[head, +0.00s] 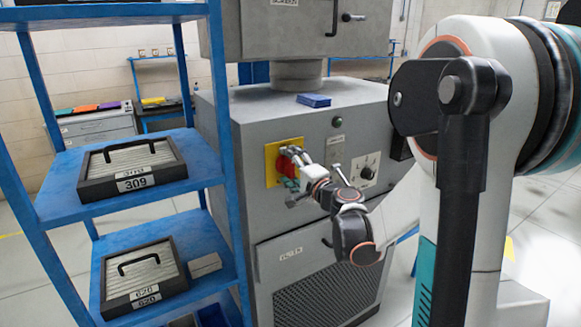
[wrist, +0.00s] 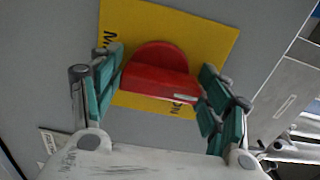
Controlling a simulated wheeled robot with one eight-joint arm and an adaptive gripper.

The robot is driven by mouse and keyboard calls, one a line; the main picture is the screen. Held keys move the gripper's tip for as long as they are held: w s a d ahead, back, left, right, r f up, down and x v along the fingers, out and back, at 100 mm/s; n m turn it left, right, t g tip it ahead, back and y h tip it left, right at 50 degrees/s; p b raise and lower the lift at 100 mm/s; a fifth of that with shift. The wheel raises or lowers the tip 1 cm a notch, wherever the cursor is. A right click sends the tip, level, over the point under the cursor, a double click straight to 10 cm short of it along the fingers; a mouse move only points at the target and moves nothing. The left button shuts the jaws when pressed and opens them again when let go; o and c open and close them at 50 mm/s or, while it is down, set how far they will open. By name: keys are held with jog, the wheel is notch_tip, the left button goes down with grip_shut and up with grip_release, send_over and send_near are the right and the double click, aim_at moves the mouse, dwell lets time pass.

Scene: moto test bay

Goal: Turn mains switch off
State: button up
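The mains switch is a red rotary handle (wrist: 160,72) on a yellow plate (wrist: 205,35), fixed to the front of a grey cabinet (head: 240,165). In the head view the red handle (head: 285,165) is partly hidden by my gripper (head: 290,170). In the wrist view my gripper (wrist: 160,95) has its teal-padded fingers spread, one on each side of the red handle. The right finger is close to the handle's lower right corner; I cannot tell if it touches. Lettering on the plate is partly covered, with "ON" visible below the handle.
A blue shelf (head: 70,205) with cases marked 309 (head: 130,165) and 620 (head: 140,270) stands to the left, close to the cabinet. A dial panel (head: 367,170) and a green button (head: 337,122) are right of the switch. A blue box (head: 314,100) lies on top.

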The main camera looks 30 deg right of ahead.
dwell(0.4)
jog(key=s, duration=1.2)
jog(key=shift+d, duration=0.2)
